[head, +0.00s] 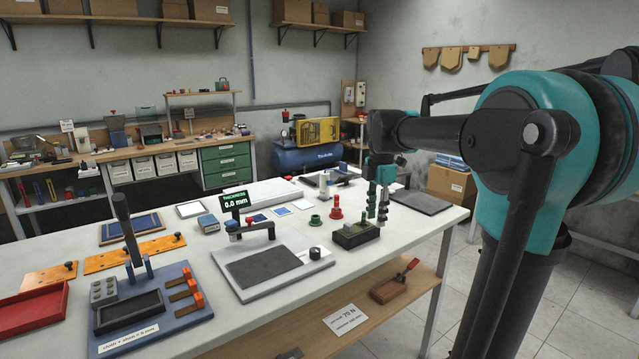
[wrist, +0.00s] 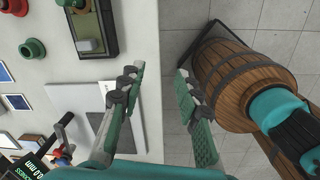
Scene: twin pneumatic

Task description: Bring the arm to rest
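My gripper (head: 377,216) hangs from the arm at the right of the head view, pointing down over the right part of the white table (head: 420,228). In the wrist view its two fingers (wrist: 157,72) stand apart, with nothing between them. The gap lies over the table edge and the tiled floor. The arm is bent and reaches in from the right.
A red stepped piece (head: 336,208) and a green ring (head: 314,220) stand left of the gripper. A thickness gauge (head: 248,228) with a grey plate is further left. A dark flat pad (head: 420,202) lies at the right. A red-handled tool (head: 394,283) lies on the lower shelf.

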